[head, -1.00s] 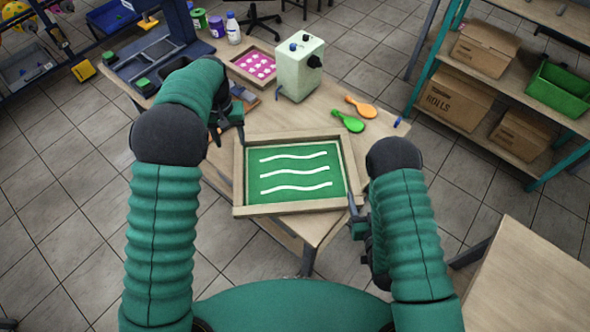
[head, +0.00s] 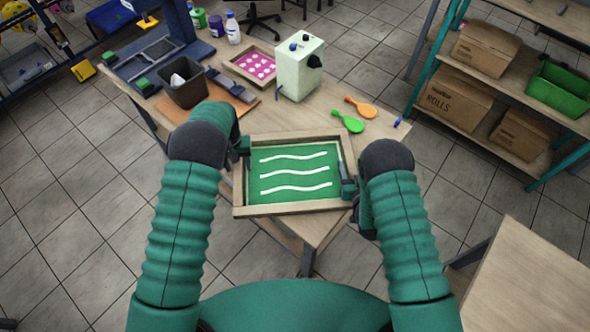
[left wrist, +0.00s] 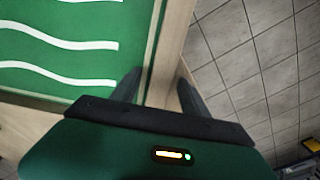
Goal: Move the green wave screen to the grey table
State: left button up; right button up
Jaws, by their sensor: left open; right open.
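The green wave screen (head: 300,197) is a wooden frame around a green sheet with three white wavy lines. It lies on the front end of the wooden work table (head: 362,140). My left gripper (head: 241,150) is at the screen's left side. In the left wrist view, my left gripper (left wrist: 158,88) is open, with its fingers on either side of the frame's rim (left wrist: 168,50). My right gripper (head: 347,183) is open at the screen's right side, one finger over the inside of the rim. A second table (head: 530,285) with a light wood-coloured top stands at lower right.
A shelf (head: 510,100) holds cartons at right. Tiled floor separates the two tables.

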pick_arm(q)
grip_shut()
pick_arm(e)
grip_shut()
dwell(1.1)
